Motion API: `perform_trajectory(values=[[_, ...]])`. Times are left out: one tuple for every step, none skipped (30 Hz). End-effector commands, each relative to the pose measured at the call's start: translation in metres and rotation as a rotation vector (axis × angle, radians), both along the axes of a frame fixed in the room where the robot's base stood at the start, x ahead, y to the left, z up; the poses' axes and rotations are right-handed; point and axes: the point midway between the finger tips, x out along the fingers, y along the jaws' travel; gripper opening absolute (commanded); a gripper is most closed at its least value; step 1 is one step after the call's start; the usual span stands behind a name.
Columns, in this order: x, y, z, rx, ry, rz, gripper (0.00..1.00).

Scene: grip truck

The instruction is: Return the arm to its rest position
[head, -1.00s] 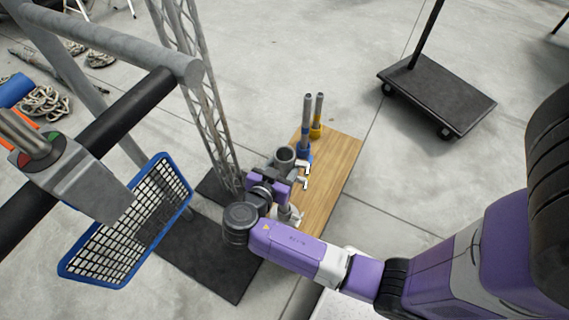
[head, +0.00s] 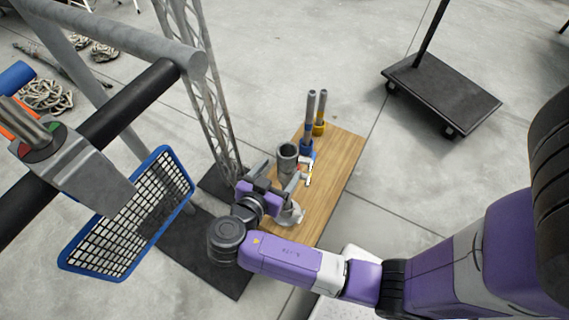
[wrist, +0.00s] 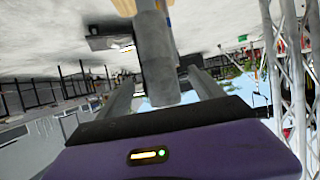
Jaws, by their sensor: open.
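My gripper (head: 280,177) is low over the wooden board, left of its middle. Its purple body faces the board and its fingers point up and right, toward a grey upright tube (head: 287,153). The jaws are open, with nothing clamped between them. In the wrist view, the two grey fingers stand apart, and a grey post (wrist: 156,58) shows between them, apart from the purple palm. A round grey base (head: 291,215) sits on the board beside the gripper. My purple arm reaches in from the right. Exact contact between fingers and tube cannot be told.
The wooden board (head: 340,165) also bears a blue-based post (head: 307,148) and a yellow-based post (head: 320,128). A lattice truss (head: 205,90) rises close left of my gripper. A blue-framed grid (head: 130,215) and thick pipes stand left. A black dolly (head: 445,95) is back right; floor between is clear.

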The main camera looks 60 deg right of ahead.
Motion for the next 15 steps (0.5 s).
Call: perform_trajectory(values=[[0.001, 0.006, 0.002, 0.000, -0.002, 0.002, 0.77], [0.000, 0.009, 0.004, 0.000, -0.002, 0.002, 0.77], [0.000, 0.013, 0.005, 0.000, -0.001, 0.003, 0.77], [0.000, 0.015, 0.006, 0.000, -0.001, 0.002, 0.77], [-0.001, 0.016, 0.007, 0.000, -0.001, 0.002, 0.77], [-0.001, 0.017, 0.007, 0.000, -0.001, 0.000, 0.77], [-0.002, 0.018, 0.008, 0.000, -0.001, 0.000, 0.77], [-0.002, 0.019, 0.008, 0.000, -0.001, 0.000, 0.77], [-0.002, 0.019, 0.008, 0.000, -0.001, -0.001, 0.77], [-0.002, 0.019, 0.008, 0.000, -0.001, -0.001, 0.77], [-0.002, 0.019, 0.008, 0.000, -0.001, -0.001, 0.77], [-0.002, 0.019, 0.008, 0.000, -0.001, -0.001, 0.77], [-0.002, 0.019, 0.008, 0.000, -0.001, 0.000, 0.77], [-0.002, 0.019, 0.008, 0.000, 0.000, 0.000, 0.77], [-0.002, 0.019, 0.008, -0.001, 0.000, 0.000, 0.77]])
